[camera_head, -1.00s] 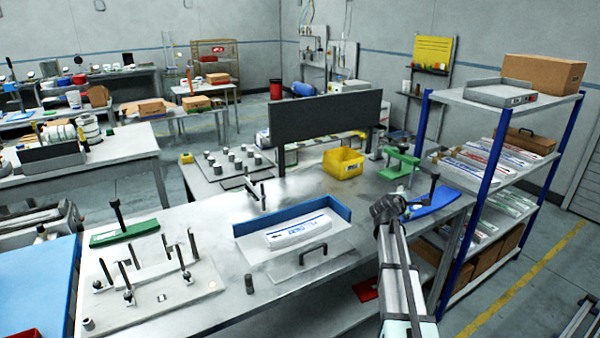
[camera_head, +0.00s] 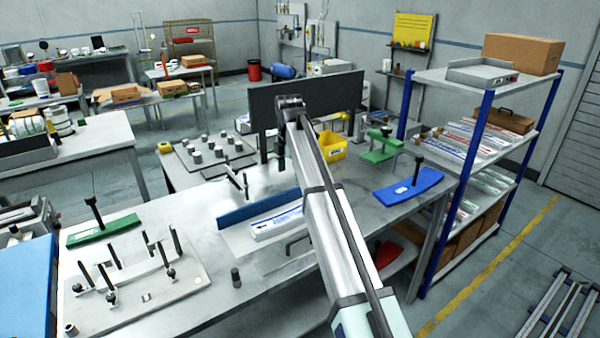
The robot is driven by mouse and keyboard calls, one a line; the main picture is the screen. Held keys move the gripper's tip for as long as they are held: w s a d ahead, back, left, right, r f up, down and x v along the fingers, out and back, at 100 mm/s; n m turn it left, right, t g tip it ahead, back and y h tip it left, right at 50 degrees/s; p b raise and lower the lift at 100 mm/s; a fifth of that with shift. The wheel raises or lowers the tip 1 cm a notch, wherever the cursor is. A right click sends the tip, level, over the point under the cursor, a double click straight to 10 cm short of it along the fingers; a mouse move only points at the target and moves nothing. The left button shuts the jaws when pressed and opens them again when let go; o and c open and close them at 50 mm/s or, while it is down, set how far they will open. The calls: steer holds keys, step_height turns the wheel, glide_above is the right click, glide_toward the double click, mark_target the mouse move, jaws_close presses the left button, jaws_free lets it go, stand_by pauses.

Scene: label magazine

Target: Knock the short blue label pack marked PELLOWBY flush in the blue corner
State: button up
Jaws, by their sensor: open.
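A white label pack with blue print (camera_head: 277,221) lies on a pale plate (camera_head: 243,240), along the long wall of the blue corner (camera_head: 240,211). I cannot read its marking. My arm covers the pack's right end and the corner's short wall, so whether the pack touches that wall is hidden. My gripper (camera_head: 284,135) is beyond and above the corner, in front of the dark panel. It looks empty and open; its fingers are small and dark. A handle (camera_head: 297,244) stands on the plate in front of the pack.
A dark upright panel (camera_head: 335,101) and a yellow bin (camera_head: 332,146) stand behind. A pegged fixture plate (camera_head: 135,293) is at left. Green (camera_head: 378,151) and blue (camera_head: 408,186) tools lie right, near a rack (camera_head: 480,85). Bare bench lies left of the corner.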

mark_target(301, 211)
step_height(301, 211, down, 17)
steer(key=p, duration=0.4)
stand_by(0.4)
steer(key=c, duration=1.6)
steer(key=shift+w+d, duration=0.7)
steer(key=shift+d, duration=0.3)
steer(key=shift+w+d, duration=0.7)
steer(key=shift+d, duration=0.3)
steer(key=shift+w+d, duration=0.7)
steer(key=shift+d, duration=0.3)
steer(key=shift+c, duration=0.2)
steer(key=shift+s+a+p, duration=0.15)
steer(key=shift+p, duration=0.15)
steer(key=shift+s+a, duration=0.75)
steer(key=shift+a, duration=0.35)
